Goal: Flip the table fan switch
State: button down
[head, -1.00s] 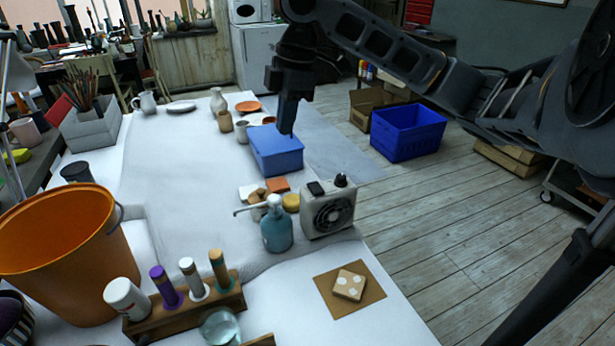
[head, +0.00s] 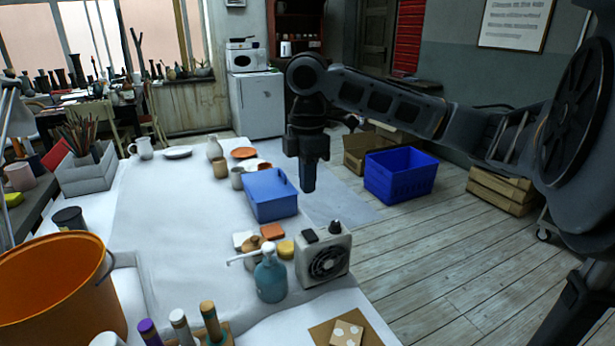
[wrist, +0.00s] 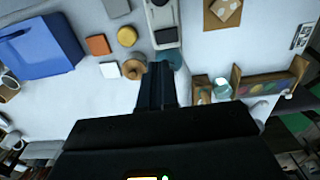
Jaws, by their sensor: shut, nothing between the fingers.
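The table fan (head: 324,258) is a small white box with a dark round grille on its front. It stands near the right edge of the white table. On its top are a black rocker-like switch (head: 310,236) and a dark knob (head: 335,226). In the wrist view the fan (wrist: 160,14) is partly cut off at the top, with the black switch (wrist: 166,36) just beyond my fingertips.
A blue-green pump bottle (head: 270,279) stands left of the fan. A blue bin (head: 270,195) is behind it, with small blocks between. An orange bucket (head: 60,300) is at front left. A blue crate (head: 400,176) sits on the floor at right.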

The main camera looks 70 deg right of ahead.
aim_at(308, 231)
notch_tip(308, 231, down, 10)
jog(key=shift+f+p, duration=0.25)
jog(key=shift+p, duration=0.15)
jog(key=shift+f, duration=0.2)
dwell(0.4)
jog(key=shift+s+a+r+p, duration=0.25)
jog(key=shift+s+a+p, duration=0.05)
jog(key=shift+s+a, duration=0.25)
